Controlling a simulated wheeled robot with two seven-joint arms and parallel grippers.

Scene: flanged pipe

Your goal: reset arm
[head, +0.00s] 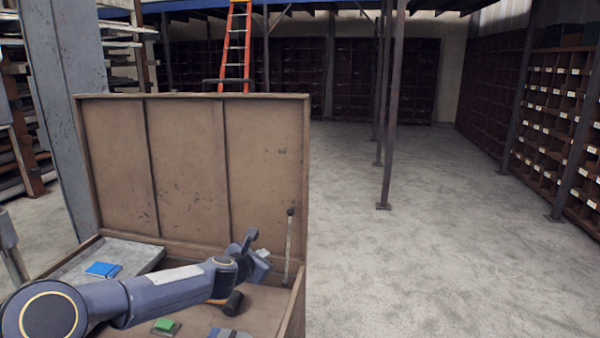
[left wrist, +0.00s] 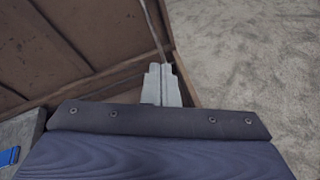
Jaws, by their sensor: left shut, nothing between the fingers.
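My left arm reaches in from the left in the head view, across an open brown chest. My left gripper (head: 262,262) is over the chest's right part, close to its right wall. In the left wrist view the two grey fingers of the left gripper (left wrist: 161,70) lie together with nothing between them. The fingertips point toward the chest's inner right corner; I cannot tell whether they touch it. My right gripper does not show in either view.
The open chest (head: 190,150) has its lid raised. Inside lie a blue item (head: 103,269), a green item (head: 165,326) and a dark-headed tool (head: 233,303). A thin rod (head: 288,245) stands at its right side. Clear concrete floor (head: 400,270) lies to the right.

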